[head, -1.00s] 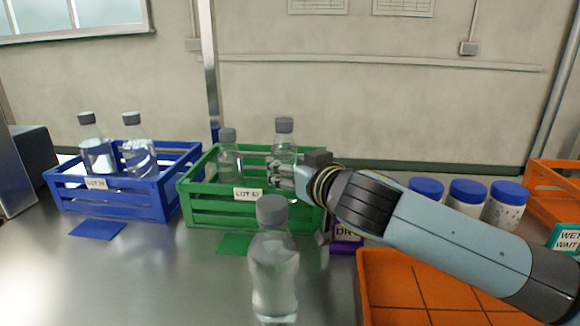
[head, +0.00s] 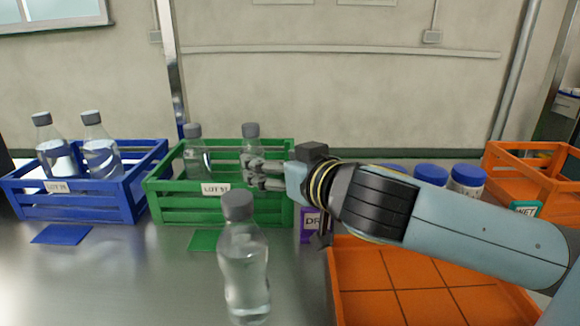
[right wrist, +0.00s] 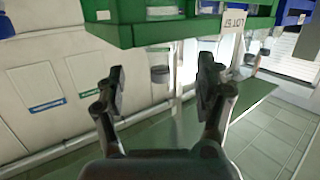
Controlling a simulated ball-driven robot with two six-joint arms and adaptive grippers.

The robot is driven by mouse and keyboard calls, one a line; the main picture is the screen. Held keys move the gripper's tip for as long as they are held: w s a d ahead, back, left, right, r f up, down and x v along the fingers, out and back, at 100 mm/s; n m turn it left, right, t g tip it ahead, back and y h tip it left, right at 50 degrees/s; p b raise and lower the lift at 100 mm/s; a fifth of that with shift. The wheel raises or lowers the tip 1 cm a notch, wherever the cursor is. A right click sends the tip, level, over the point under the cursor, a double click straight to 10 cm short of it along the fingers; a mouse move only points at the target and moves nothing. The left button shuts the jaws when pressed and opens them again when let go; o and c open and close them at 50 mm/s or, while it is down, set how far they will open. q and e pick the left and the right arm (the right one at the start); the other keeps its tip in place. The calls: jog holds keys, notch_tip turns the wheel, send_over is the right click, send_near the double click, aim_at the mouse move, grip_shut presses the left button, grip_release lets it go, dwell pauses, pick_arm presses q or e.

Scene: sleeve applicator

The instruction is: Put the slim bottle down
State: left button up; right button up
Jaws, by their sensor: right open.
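The slim bottle, which I take to be the clear grey-capped bottle (head: 251,131) at the right of the green crate (head: 180,212), stands upright in the head view. The crate wall and my fingers hide its lower part. Whether a finger touches the bottle cannot be told. My left gripper is not in view.
Another bottle (head: 193,150) stands left in the green crate. A blue crate (head: 125,205) holds two bottles. A waisted bottle (head: 245,270) stands in front. An orange divided tray (head: 420,300), blue-lidded jars (head: 466,180) and a purple sign (head: 311,226) are at the right.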

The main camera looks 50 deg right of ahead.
jog(key=v, duration=0.5)
jog(key=shift+s, duration=0.1)
dwell(0.5)
